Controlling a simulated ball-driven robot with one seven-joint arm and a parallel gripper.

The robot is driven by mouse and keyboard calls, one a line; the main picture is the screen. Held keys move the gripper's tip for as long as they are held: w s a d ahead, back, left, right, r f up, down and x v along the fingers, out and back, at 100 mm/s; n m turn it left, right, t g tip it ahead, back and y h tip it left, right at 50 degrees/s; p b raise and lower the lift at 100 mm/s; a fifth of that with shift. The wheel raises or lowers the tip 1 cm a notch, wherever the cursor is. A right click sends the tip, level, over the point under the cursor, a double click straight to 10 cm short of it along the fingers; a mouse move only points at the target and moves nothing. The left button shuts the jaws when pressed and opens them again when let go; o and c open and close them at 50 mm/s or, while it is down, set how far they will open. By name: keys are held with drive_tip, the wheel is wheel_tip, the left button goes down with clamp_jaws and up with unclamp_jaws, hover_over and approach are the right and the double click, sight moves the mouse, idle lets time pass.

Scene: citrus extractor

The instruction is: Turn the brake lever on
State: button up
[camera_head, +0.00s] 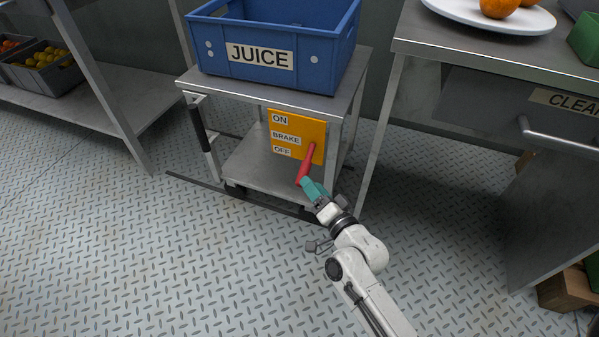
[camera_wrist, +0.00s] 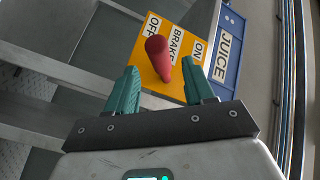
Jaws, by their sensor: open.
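The red brake lever (camera_head: 305,163) is mounted on a yellow panel (camera_head: 301,130) on the side of a small metal cart. The panel reads ON at the top, BRAKE in the middle and OFF at the bottom. The lever's handle points down towards the OFF side and out towards me. My gripper (camera_head: 311,187), with teal fingers, is at the lever's lower end. In the wrist view, the lever (camera_wrist: 160,58) stands between the two open fingers of my gripper (camera_wrist: 165,88). I cannot tell whether either finger touches it.
A blue JUICE crate (camera_head: 275,75) sits on the cart top (camera_head: 350,85). A steel table (camera_head: 480,50) with a white plate stands at the right. A shelf with fruit bins (camera_head: 45,75) is at the left. The patterned floor (camera_head: 150,250) in front is clear.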

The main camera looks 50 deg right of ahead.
sight(306, 167)
drive_tip(key=x, duration=0.7)
drive_tip(key=shift+w, duration=0.4)
drive_tip(key=shift+f, duration=0.1)
clamp_jaws()
